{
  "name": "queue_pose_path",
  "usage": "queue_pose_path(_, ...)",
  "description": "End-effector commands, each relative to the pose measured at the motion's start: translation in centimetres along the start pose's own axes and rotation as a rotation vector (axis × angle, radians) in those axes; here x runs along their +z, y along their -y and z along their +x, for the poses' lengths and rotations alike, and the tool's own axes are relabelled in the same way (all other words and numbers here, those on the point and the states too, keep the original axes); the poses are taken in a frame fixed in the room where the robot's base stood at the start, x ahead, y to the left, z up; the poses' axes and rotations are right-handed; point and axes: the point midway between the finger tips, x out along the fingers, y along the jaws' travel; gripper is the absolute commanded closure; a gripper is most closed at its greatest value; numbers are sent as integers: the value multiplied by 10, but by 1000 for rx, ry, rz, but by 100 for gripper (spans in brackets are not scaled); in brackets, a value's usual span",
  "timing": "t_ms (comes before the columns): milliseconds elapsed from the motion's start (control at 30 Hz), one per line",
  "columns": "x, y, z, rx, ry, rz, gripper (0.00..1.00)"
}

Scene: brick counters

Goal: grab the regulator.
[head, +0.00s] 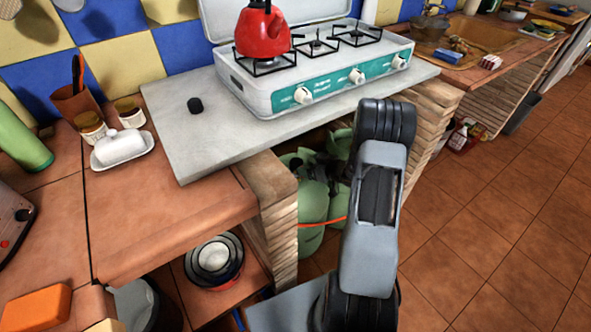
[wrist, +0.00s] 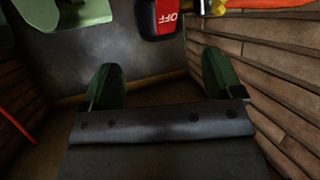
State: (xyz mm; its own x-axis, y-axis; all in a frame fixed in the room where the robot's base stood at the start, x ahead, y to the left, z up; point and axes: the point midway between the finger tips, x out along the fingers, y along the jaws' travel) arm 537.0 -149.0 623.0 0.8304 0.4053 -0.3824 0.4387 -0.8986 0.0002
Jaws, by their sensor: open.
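The regulator (wrist: 165,16), black with a red face marked "OFF", is at the top centre of the wrist view, partly cut off by the frame edge. A brass-yellow fitting (wrist: 207,6) sits at its right, with an orange hose beyond. My gripper (wrist: 160,72) is open and empty, its two dark green fingers apart. The regulator lies beyond the fingertips in the picture, not between them. In the head view my arm hides the gripper, and I cannot make out the regulator there.
Green gas cylinders (head: 312,200) stand under the grey stove counter (head: 185,135), between brick supports. An orange hose (head: 322,222) crosses in front of them. In the wrist view, brick walls (wrist: 270,75) flank the gripper and pale green metal (wrist: 78,12) shows top left. Open tiled floor lies right.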

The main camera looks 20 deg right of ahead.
Motion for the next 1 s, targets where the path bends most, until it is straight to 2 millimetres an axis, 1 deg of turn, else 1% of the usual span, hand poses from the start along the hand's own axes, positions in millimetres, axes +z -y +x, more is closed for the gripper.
queue_pose_path(167,1,1,10,-1,0,0,15)
queue_pose_path(400,4,3,42,-2,0,-1,15)
queue_pose_path(500,4,3,51,-1,0,-1,15)
queue_pose_path(633,3,3,56,0,1,0,15)
queue_pose_path(833,2,3,56,1,1,1,15)
queue_pose_path(867,2,3,56,1,1,1,16)
queue_pose_path(1000,2,3,56,1,1,0,29)
